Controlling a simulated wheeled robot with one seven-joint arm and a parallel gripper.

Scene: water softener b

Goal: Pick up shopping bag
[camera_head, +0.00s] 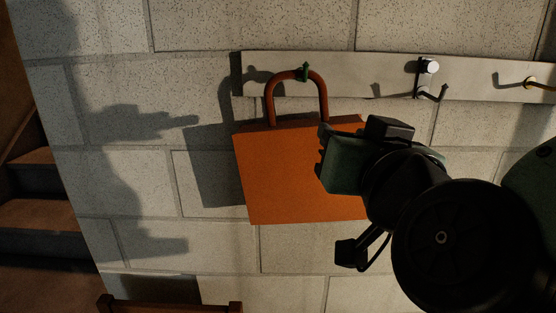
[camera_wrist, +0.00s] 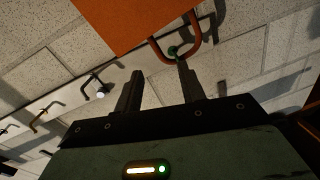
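The orange shopping bag (camera_head: 290,180) hangs by its looped handle (camera_head: 270,98) from a green hook (camera_head: 305,72) on a wall rail. In the wrist view the bag (camera_wrist: 125,20) is at the top, with its handle (camera_wrist: 198,40) below it. My gripper (camera_head: 323,150) is in front of the bag's right part and hides some of it. In the wrist view my gripper (camera_wrist: 160,68) is open, its two dark fingers apart with nothing held. The right fingertip overlaps the handle near the hook; I cannot tell whether they touch.
The pale rail (camera_head: 350,72) runs along the block wall and carries more hooks, including a dark one (camera_head: 428,80) and a brass one (camera_head: 530,83). Stairs (camera_head: 35,200) are at the left. A wooden chair top (camera_head: 170,305) shows at the bottom.

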